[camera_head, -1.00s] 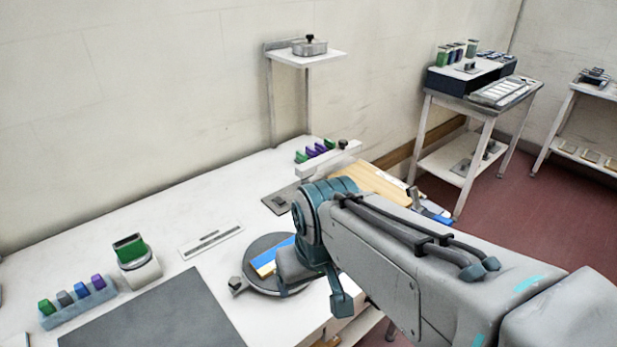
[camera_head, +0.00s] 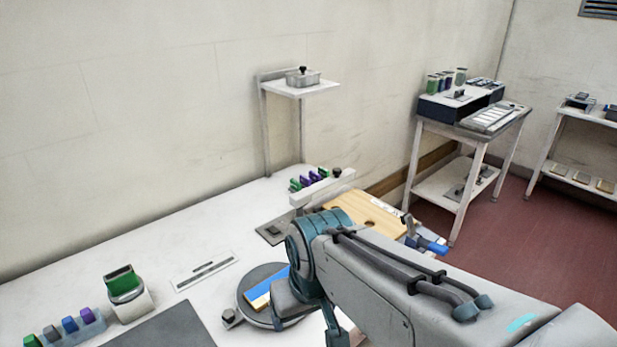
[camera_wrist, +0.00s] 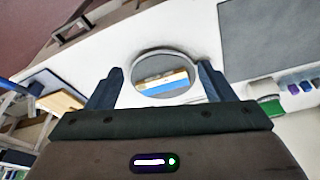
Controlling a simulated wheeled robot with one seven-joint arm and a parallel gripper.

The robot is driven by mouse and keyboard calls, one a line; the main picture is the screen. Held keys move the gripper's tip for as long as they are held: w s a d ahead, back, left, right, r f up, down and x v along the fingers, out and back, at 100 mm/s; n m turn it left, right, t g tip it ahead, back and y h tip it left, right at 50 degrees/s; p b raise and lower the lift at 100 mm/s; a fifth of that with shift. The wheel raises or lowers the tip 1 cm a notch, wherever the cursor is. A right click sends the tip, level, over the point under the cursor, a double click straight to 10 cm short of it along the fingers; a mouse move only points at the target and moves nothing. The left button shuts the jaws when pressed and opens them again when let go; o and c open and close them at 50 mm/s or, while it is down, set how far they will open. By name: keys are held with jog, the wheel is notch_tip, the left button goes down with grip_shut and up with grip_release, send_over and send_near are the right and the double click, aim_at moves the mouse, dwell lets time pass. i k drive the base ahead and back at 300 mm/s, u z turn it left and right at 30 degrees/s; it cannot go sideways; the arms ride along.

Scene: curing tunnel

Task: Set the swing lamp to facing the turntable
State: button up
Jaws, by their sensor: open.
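The turntable (camera_head: 246,309) is a grey disc on the white bench, with a blue, white and yellow block (camera_head: 258,298) on it. My forearm and wrist cover its right side in the head view. In the wrist view the turntable (camera_wrist: 138,86) shows whole between and beyond my fingers. My gripper (camera_wrist: 160,69) is open and empty, its two dark fingers wide apart. I cannot pick out the swing lamp for certain. A white bar with a black knob (camera_head: 322,188) stands at the bench's far end, but I cannot tell if it belongs to a lamp.
A wall shelf (camera_head: 322,88) holds a lidded metal box (camera_head: 303,79). A wooden board (camera_head: 368,214) lies at the bench's far right. A green-topped holder (camera_head: 128,298), a slotted plate (camera_head: 203,271) and a dark mat (camera_head: 165,328) are on the left. A side table (camera_head: 455,190) stands beyond.

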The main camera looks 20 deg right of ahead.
aim_at(302, 199)
jog(key=k, duration=0.5)
jog(key=z, duration=2.3)
jog(key=i, duration=2.1)
jog(key=u, duration=2.8)
jog(key=i, duration=0.5)
jog(key=u, duration=0.1)
